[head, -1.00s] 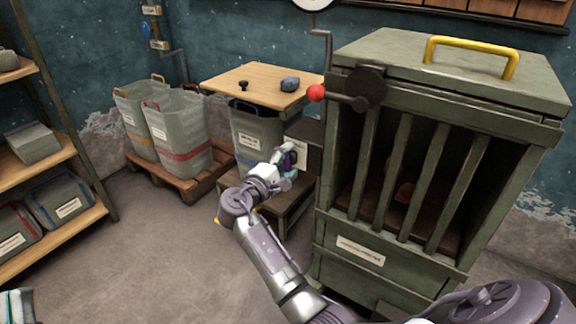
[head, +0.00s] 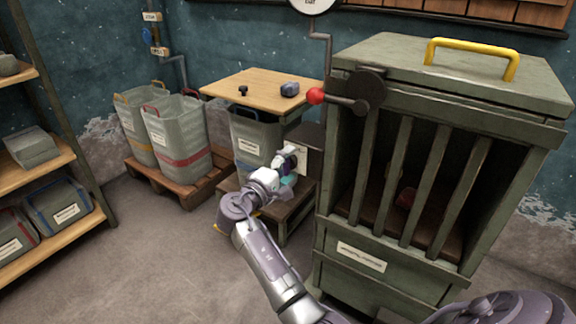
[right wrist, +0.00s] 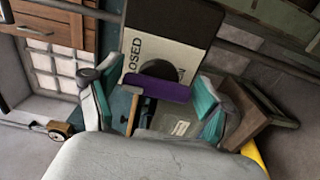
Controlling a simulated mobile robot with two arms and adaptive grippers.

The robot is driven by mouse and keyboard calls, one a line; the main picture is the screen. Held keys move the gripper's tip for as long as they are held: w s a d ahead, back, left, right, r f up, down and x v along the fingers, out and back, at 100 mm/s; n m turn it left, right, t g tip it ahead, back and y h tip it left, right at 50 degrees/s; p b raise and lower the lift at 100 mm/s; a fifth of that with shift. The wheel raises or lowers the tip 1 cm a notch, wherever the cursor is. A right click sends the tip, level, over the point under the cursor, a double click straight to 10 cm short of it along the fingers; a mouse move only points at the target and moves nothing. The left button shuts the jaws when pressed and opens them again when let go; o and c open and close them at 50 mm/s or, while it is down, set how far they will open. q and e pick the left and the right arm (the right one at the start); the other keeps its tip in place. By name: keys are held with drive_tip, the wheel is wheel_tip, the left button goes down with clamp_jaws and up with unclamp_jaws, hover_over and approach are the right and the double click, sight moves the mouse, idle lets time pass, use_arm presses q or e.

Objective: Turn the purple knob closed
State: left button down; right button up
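The purple knob (right wrist: 160,88) is a bar-shaped handle in front of a dark plate with a white label (right wrist: 150,52) on which "OSED" can be read. My right gripper (right wrist: 158,100) is open, with a teal-padded finger on each side of the knob. Gaps show between the pads and the knob. In the head view my right gripper (head: 288,165) is in front of the pale plate (head: 303,158) beside the cage, and it mostly hides the knob. My left gripper is not in view.
A green barred cabinet (head: 343,248) with a red-ended crank (head: 315,96) stands close on the right. A wooden board (head: 262,84) is above a grey bin (head: 252,140) behind the gripper. Sacks (head: 175,138) on a pallet and a shelf stand left. The floor (head: 170,250) is free.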

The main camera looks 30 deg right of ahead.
drive_tip(key=shift+o, duration=0.5)
drive_tip(key=v, duration=0.7)
drive_tip(key=shift+a, duration=0.25)
